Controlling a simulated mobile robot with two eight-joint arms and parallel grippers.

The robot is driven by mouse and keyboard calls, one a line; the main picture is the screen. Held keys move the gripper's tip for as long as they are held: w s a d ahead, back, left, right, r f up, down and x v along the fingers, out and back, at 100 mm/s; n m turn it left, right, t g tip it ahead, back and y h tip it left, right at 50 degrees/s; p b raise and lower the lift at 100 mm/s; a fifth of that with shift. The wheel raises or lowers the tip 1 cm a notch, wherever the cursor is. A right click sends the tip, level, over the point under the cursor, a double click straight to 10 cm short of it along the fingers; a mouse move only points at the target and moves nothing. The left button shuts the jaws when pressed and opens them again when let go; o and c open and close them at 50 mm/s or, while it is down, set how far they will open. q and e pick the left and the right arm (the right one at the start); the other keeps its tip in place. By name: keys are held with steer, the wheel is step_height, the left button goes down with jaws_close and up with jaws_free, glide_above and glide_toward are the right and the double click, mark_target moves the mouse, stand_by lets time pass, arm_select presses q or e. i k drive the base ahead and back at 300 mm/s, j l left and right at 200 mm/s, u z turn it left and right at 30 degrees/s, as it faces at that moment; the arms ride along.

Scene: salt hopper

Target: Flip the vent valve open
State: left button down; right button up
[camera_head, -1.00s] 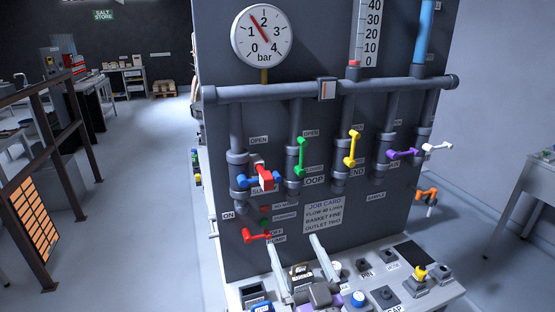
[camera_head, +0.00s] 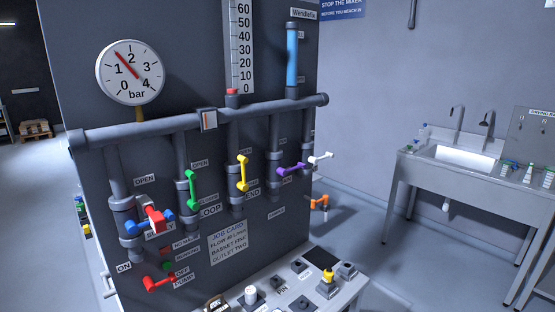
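A dark panel carries a row of pipes with coloured valve levers. The green lever (camera_head: 193,188) and yellow lever (camera_head: 243,173) stand upright. The purple lever (camera_head: 291,169) and white lever (camera_head: 320,157) lie roughly level at the right. An orange lever (camera_head: 319,202) sits lower, past the panel's right edge. I cannot read a label saying vent, so I cannot tell which lever is the vent valve. Neither of my grippers shows.
A red pump lever (camera_head: 158,283) is low on the panel. The pressure gauge (camera_head: 130,72) reads about 1.5 bar. A bench (camera_head: 345,287) with knobs juts out in front. A sink unit (camera_head: 465,165) stands at the right; open floor lies between it and the panel.

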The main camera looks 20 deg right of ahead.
mark_target(311, 160)
steer(key=i+l+z, duration=0.1)
steer(key=l+z, duration=0.3)
steer(key=l, duration=0.25)
steer(key=i+l+u, duration=0.35)
steer(key=i+l, duration=0.25)
